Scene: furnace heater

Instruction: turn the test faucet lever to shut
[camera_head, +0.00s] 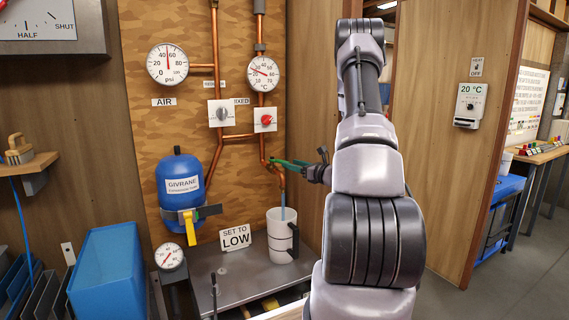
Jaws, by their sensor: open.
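The test faucet (276,167) is a copper spout at the bottom of the right-hand pipe on the board. A bluish stream of water runs from the spout into a white jug (282,232) with a dark handle. My gripper (318,167) is open, dark and small in the picture, at the right end of the lever. My arm hides part of it, and I cannot tell whether the fingers touch the lever.
A blue expansion tank (181,187) with a yellow-handled part hangs left of the faucet. Two gauges and two valve knobs sit above. A wooden wall is close on the right.

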